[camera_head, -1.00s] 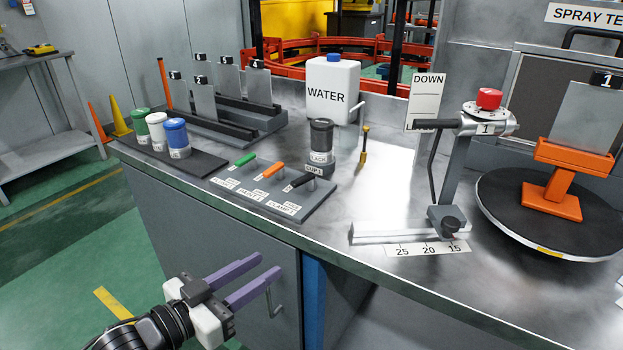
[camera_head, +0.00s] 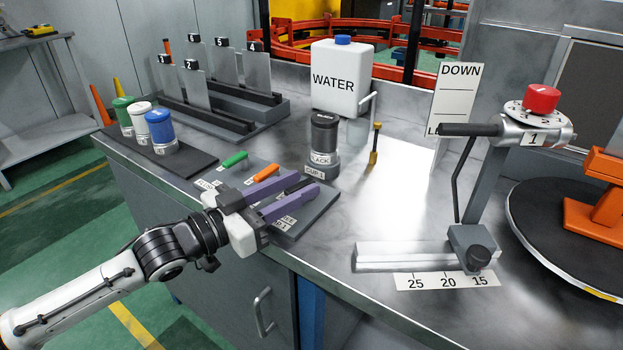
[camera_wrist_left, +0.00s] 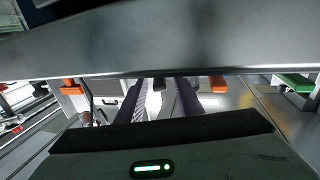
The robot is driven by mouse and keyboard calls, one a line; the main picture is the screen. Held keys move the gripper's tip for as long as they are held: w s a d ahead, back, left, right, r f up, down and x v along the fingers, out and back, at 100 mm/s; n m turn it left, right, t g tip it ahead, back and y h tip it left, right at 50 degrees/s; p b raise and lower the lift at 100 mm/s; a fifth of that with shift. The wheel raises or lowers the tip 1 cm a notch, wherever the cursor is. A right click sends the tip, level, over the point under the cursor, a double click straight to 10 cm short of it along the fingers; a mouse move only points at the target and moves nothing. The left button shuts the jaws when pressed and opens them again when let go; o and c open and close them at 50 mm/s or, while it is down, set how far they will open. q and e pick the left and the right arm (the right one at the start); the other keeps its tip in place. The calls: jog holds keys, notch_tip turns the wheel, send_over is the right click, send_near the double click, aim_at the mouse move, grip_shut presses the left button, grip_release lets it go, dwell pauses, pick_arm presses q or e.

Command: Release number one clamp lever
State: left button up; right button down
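The lever panel (camera_head: 318,212) lies near the table's front edge. It carries a green lever (camera_head: 234,160), an orange lever (camera_head: 266,173) and a black lever (camera_head: 298,184); their labels are partly covered and too small to read surely. My left gripper (camera_head: 307,185) is open over the panel, its purple fingers on either side of the black lever in the picture. Whether they touch it cannot be told. In the left wrist view a dark lever end (camera_wrist_left: 158,84) shows between the fingers, with the orange lever (camera_wrist_left: 217,85) and green lever (camera_wrist_left: 295,82) to the right. My right gripper is out of view.
A black cup (camera_head: 323,147) stands just behind the panel. Green, white and blue cups (camera_head: 160,128) stand on a dark mat at left. The spray stand (camera_head: 482,190) with its red knob and the turntable (camera_head: 560,235) are at right. The middle tabletop is mostly clear.

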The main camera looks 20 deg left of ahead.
aim_at(312, 179)
pick_arm(q)
jog(key=x, duration=0.3)
jog(key=shift+w+d, duration=0.15)
jog(key=shift+w, duration=0.05)
jog(key=shift+w+d, duration=0.2)
jog(key=shift+w, duration=0.05)
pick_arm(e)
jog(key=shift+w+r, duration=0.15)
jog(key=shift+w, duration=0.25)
pick_arm(q)
jog(key=shift+c, duration=0.5)
